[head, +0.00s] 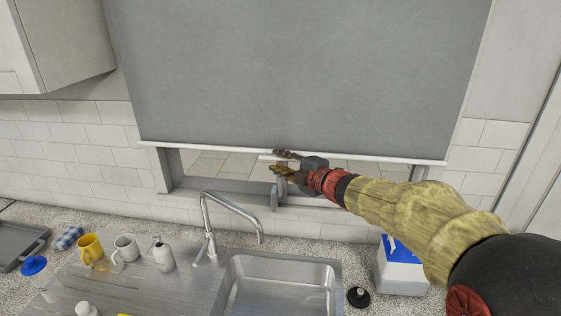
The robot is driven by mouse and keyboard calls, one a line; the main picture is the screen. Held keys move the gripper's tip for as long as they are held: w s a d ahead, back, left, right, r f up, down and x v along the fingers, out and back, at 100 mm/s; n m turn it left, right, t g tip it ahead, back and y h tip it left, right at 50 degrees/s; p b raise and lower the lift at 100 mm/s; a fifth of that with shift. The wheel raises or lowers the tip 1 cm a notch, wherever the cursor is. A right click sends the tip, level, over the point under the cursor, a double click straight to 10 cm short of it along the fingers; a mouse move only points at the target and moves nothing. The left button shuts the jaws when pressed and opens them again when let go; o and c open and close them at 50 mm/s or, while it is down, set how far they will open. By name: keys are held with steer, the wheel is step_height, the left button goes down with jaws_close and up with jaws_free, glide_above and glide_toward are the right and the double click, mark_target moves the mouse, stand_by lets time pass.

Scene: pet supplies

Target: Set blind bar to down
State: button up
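The grey blind (300,75) hangs over the window, lowered most of the way, with a strip of window opening showing below it. Its white blind bar (390,158) runs along the bottom edge, tilting slightly down to the right in the head view. My gripper (272,162) reaches in from the right at the middle of the bar. Its two fingers are parted, one at about bar height and one lower, with a pale part of the bar showing near the tips. Whether the fingers touch the bar cannot be told. The gripper hides part of the bar.
Below are a tall tap (208,225) and a steel sink (280,285). A yellow mug (90,247), a white mug (126,248) and a soap dispenser (163,256) stand to the left. A blue-and-white container (402,272) stands right, beside a black stopper (358,297).

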steer(key=shift+s+r, duration=0.1)
steer(key=shift+r, duration=0.05)
steer(key=shift+s+d+r, duration=0.1)
steer(key=shift+s+d, duration=0.1)
steer(key=shift+d, duration=0.05)
steer(key=v, duration=1.1)
steer(key=shift+s, duration=0.2)
